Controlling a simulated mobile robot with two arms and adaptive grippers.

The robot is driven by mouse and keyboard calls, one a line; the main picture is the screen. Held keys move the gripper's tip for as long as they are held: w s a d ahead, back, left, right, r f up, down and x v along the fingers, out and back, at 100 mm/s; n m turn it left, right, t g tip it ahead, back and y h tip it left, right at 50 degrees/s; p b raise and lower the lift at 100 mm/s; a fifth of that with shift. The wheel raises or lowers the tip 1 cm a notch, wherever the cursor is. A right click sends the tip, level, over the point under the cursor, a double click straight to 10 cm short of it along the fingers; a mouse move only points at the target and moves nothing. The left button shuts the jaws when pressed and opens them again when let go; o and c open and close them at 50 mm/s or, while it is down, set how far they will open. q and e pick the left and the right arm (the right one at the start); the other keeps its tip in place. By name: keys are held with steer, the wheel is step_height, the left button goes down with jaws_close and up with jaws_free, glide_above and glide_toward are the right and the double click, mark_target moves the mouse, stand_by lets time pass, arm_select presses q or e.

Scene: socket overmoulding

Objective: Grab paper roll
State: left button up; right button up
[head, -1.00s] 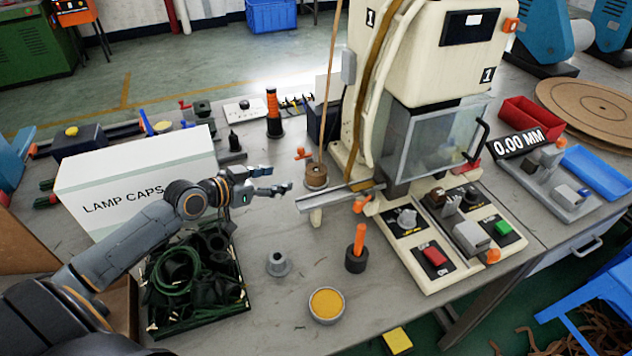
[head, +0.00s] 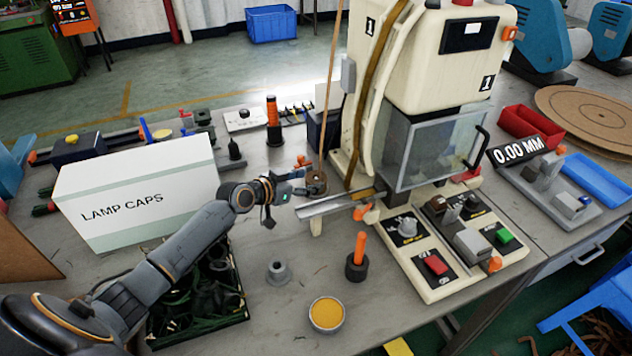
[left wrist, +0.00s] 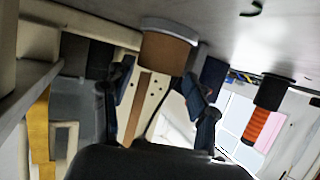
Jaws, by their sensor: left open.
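The paper roll looks like a small brown cylinder (head: 316,184) on the table, left of the beige machine, with a thin brown strip rising above it. In the left wrist view the brown roll (left wrist: 168,52) shows with a pale grey disc at one end, just beyond the fingers. My left gripper (head: 302,182) is open, its fingers at the left side of the roll in the head view. In the left wrist view my left gripper (left wrist: 163,97) has its two fingers apart with nothing held between them. Whether a finger touches the roll I cannot tell. My right gripper is not in view.
The beige machine (head: 435,60) and its metal chute (head: 330,205) stand close to the right of the gripper. The lamp caps box (head: 140,190) is behind my left arm. An orange-and-black spool (head: 273,120) stands behind. A grey flanged part (head: 278,272) and yellow-filled bowl (head: 326,313) stand in front.

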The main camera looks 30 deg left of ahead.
arm_select(q)
steer(key=x, duration=0.2)
steer(key=shift+w+d, duration=0.1)
steer(key=shift+w, duration=0.2)
steer(key=c, duration=0.8)
